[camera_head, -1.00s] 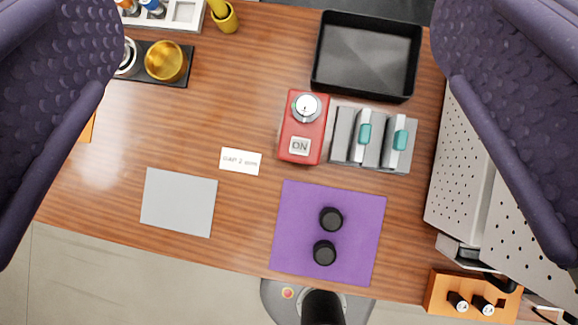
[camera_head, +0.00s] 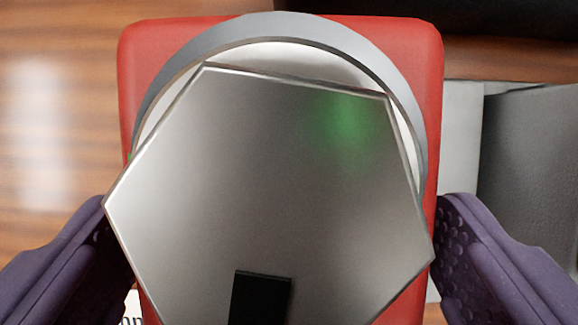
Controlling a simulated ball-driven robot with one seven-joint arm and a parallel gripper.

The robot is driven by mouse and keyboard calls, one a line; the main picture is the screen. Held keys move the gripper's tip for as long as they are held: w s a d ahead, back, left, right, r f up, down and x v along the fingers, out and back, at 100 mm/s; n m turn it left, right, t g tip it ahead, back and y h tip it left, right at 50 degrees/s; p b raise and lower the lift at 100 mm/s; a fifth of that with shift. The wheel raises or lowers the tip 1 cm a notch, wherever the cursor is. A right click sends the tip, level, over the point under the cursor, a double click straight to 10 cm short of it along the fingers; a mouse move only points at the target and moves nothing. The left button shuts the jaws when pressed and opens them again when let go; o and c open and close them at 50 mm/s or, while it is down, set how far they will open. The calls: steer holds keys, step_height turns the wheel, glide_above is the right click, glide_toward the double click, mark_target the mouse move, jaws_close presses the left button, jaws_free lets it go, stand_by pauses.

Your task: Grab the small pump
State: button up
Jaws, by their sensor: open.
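A red box-shaped device (camera_head: 425,60), which may be the small pump, fills the middle of the camera_head view. On it sits a round silver collar (camera_head: 280,30) with a large hexagonal metal top (camera_head: 260,180). The top has a black mark low on its face and a green glint at upper right. My gripper (camera_head: 273,205) is open, with one purple finger on each side of the hexagonal top. Both fingertips look very near its edges, but I cannot tell whether they touch. The lower part of the device is hidden or out of view.
A grey unit (camera_head: 530,150) stands close to the right of the red device. A black tray (camera_head: 510,15) lies behind at the upper right. The wooden table (camera_head: 50,130) is clear on the left. Part of a white label (camera_head: 131,308) shows at the lower left.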

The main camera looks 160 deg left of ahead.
steer(key=shift+w+f, duration=0.15)
steer(key=shift+f, duration=0.2)
steer(key=shift+r, duration=0.1)
steer(key=shift+c, duration=0.2)
steer(key=c, duration=1.3)
